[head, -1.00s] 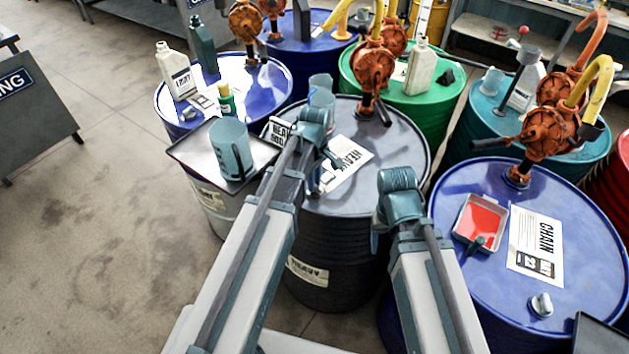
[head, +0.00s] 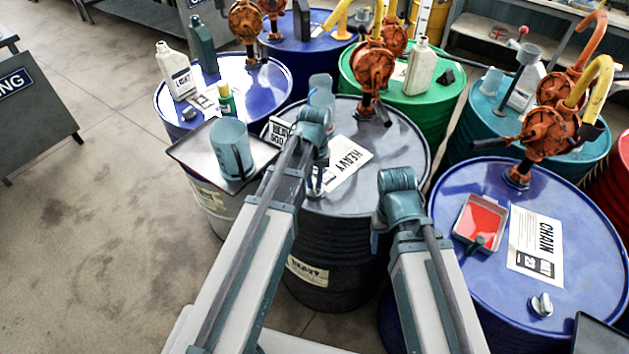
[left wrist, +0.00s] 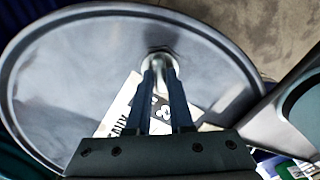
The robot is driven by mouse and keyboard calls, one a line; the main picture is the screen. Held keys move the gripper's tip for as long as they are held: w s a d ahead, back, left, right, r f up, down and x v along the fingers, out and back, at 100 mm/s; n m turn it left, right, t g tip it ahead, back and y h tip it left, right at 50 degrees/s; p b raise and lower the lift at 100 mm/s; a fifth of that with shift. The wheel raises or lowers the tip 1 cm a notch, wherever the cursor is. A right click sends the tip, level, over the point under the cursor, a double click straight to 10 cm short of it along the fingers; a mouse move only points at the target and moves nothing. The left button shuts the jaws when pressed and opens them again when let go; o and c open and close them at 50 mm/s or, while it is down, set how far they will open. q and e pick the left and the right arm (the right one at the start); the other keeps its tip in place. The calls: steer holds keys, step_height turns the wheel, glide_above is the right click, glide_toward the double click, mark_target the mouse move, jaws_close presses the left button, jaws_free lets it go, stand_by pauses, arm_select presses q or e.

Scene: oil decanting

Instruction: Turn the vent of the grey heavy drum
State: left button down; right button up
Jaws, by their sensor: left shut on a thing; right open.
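The grey heavy drum (head: 405,150) stands in the middle of the head view with a HEAVY label sheet on its lid. Its lid also fills much of the left wrist view (left wrist: 60,65). My left gripper (head: 316,188) points down at the near left part of this lid. In the left wrist view the vent (left wrist: 160,60), a small shiny metal piece near the lid's rim, sits at the fingertips of my left gripper (left wrist: 160,72), which is shut on it. The fingers partly hide the vent. My right arm hangs over the front right; its gripper fingers are hidden.
A tray (head: 185,152) with a clear jug (head: 230,150) stands left of my left forearm. An orange pump (head: 372,70) rises from the lid's back. The blue CHAIN drum (head: 590,235), with a red-filled tray (head: 480,222), is at right. Floor at left is clear.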

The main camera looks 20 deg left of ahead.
mark_target(315, 184)
arm_select(q)
steer(key=shift+m, duration=2.2)
steer(key=c, duration=0.8)
jaws_free()
steer(key=shift+r, duration=0.1)
step_height(315, 184, up, 14)
steer(key=p, duration=1.3)
steer(key=shift+p, duration=0.4)
steer(key=shift+f, duration=0.2)
